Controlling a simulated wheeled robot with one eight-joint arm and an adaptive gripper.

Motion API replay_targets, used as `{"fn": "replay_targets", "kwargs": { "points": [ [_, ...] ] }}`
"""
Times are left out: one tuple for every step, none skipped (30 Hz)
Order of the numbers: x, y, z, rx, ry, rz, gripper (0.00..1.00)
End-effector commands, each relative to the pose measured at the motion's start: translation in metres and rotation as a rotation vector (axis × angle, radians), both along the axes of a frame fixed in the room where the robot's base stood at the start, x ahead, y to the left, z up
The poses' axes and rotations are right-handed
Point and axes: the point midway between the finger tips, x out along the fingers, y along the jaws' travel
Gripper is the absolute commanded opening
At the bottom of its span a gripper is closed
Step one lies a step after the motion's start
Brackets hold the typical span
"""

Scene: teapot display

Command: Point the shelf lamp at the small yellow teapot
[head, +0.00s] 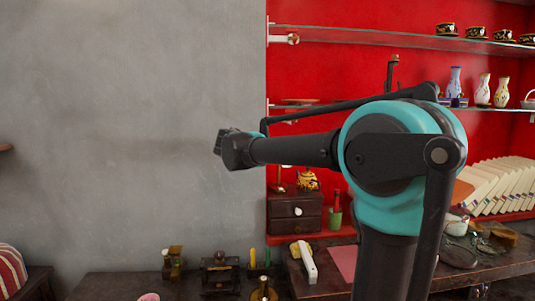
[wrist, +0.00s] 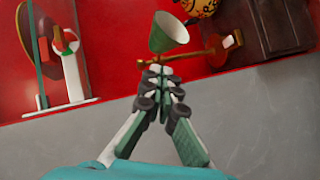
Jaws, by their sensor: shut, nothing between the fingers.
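The shelf lamp (wrist: 168,34) has a green cone shade with a pale inside, on a thin brass arm. The yellow teapot with dark markings (wrist: 203,6) is cut off at the top edge, up and right of the shade. It also shows in the head view (head: 307,181) by the dark drawer box. In the head view my arm blocks much of the shelf, and I cannot make out my gripper.
The dark wooden drawer box (head: 295,211) stands against the red wall; its corner fills the wrist view's upper right (wrist: 282,25). Glass shelves (head: 385,39) hold cups and vases. The grey wall (head: 130,130) is bare.

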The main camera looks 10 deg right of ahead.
Motion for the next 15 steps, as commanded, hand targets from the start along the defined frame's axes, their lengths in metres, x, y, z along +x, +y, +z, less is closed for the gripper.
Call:
{"fn": "replay_targets", "kwargs": {
  "points": [
    [0.008, -0.007, -0.003, 0.0, 0.0, -0.004, 0.0],
    [0.013, -0.01, -0.005, 0.0, 0.0, -0.004, 0.0],
    [0.018, -0.014, -0.007, 0.001, 0.0, -0.005, 0.0],
    [0.022, -0.017, -0.008, 0.001, 0.0, -0.005, 0.0],
    [0.026, -0.02, -0.01, 0.0, 0.0, -0.004, 0.0],
    [0.031, -0.023, -0.012, 0.0, 0.0, -0.003, 0.0],
    [0.035, -0.025, -0.013, -0.001, 0.001, -0.004, 0.0],
    [0.038, -0.028, -0.014, -0.001, 0.001, -0.004, 0.0],
    [0.042, -0.03, -0.016, 0.0, 0.001, -0.003, 0.0],
    [0.044, -0.032, -0.017, 0.0, 0.001, -0.002, 0.0],
    [0.047, -0.033, -0.018, 0.0, 0.001, -0.002, 0.0],
    [0.049, -0.035, -0.019, 0.001, 0.002, -0.002, 0.0],
    [0.051, -0.036, -0.019, 0.001, 0.001, -0.003, 0.0],
    [0.052, -0.037, -0.02, 0.001, 0.001, -0.003, 0.0],
    [0.053, -0.038, -0.02, 0.001, 0.001, -0.003, 0.0]
  ]
}}
